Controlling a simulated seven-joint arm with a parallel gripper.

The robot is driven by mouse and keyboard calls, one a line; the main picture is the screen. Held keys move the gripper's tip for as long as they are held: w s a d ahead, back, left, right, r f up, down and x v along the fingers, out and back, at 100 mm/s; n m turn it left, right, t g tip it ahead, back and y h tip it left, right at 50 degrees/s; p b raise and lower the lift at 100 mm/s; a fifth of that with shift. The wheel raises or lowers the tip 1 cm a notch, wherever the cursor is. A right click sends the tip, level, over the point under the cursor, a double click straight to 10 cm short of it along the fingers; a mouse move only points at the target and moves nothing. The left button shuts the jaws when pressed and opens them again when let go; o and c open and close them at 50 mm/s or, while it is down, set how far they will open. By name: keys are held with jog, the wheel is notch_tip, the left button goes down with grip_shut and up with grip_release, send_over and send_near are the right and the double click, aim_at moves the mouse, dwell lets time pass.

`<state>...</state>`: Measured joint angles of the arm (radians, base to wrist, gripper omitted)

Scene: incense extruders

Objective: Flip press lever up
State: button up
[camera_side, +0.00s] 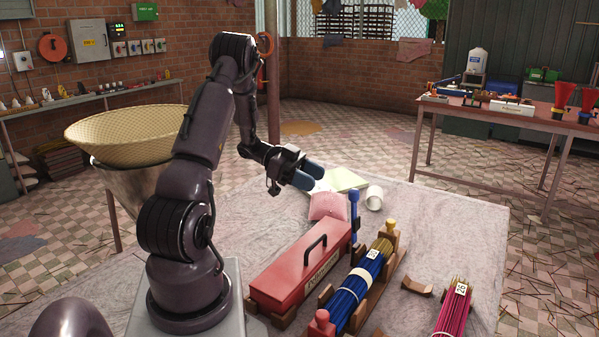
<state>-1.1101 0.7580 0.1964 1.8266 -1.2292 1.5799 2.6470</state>
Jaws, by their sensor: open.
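A blue upright piece (354,213), which may be the press lever, stands at the far right end of a long red box (300,267). The box has a black handle on top and a label on its side. I cannot tell how the blue piece is joined to the box. My gripper (310,175) is above the far part of the table, up and left of the blue piece and apart from it. Its two blue-grey fingers are open, with nothing seen between them.
On the table (455,215), a pink bag (328,206) and a white cup (374,198) lie near the blue piece. Blue sticks (350,297) rest in a wooden holder right of the box; magenta sticks (452,312) lie farther right. A woven basket (125,138) stands left.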

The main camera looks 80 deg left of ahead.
jog(key=v, duration=0.3)
jog(key=shift+s+a+r, duration=0.1)
jog(key=shift+s+a, duration=0.05)
jog(key=shift+s, duration=0.1)
jog(key=s+d+f+n+g, duration=0.2)
jog(key=d+f+n+g, duration=0.15)
jog(key=n, duration=0.55)
jog(key=d+r+g+y, duration=0.1)
jog(key=d+r+y, duration=0.2)
jog(key=d, duration=0.6)
jog(key=d+r+m+y, duration=0.1)
jog(key=d+r+y, duration=0.1)
jog(key=d+r, duration=0.6)
jog(key=s+d+r+g+y, duration=0.1)
jog(key=d+r+y, duration=0.2)
jog(key=d+r, duration=0.3)
jog(key=d, duration=0.5)
jog(key=shift+r+m+g+y, duration=0.15)
jog(key=shift+m+g+y, duration=0.15)
jog(key=shift+m+g, duration=0.1)
